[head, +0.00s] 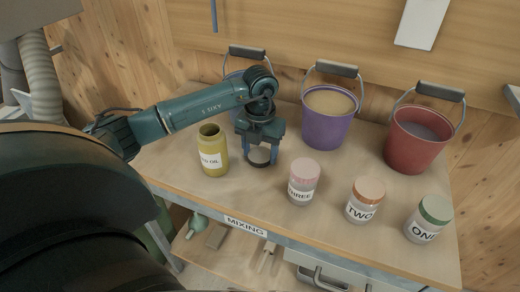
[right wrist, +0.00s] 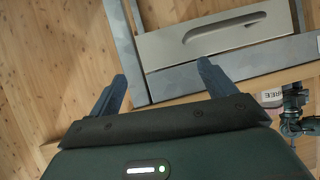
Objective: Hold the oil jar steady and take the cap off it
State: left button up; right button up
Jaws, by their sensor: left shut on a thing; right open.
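The oil jar (head: 213,151), yellow-olive with a white label ending in "OIL", stands upright on the table in the head view. Its mouth is open with no cap on it. My left gripper (head: 260,145) points down just right of the jar, apart from it. It is shut on a dark round piece with a pale middle, which looks like the cap (head: 258,163), close above or on the table; I cannot tell which. My right gripper (right wrist: 161,76) is open and empty in the right wrist view, away from the jar. No gripper holds the jar.
Jars labelled THREE (head: 303,182), TWO (head: 365,200) and ONE (head: 429,220) stand along the table's front. A purple bucket (head: 327,126) and a red bucket (head: 411,145) stand behind, with another bucket behind my left gripper. A grey drawer front (right wrist: 215,35) faces my right gripper.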

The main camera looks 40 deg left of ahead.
aim_at(260, 155)
pick_arm(q)
jog(key=shift+f, duration=0.2)
jog(key=o, duration=1.1)
jog(key=shift+r, duration=0.1)
jog(key=shift+r, duration=0.3)
notch_tip(260, 155, up, 12)
jog(key=shift+f+b, duration=0.15)
jog(key=shift+b, duration=0.15)
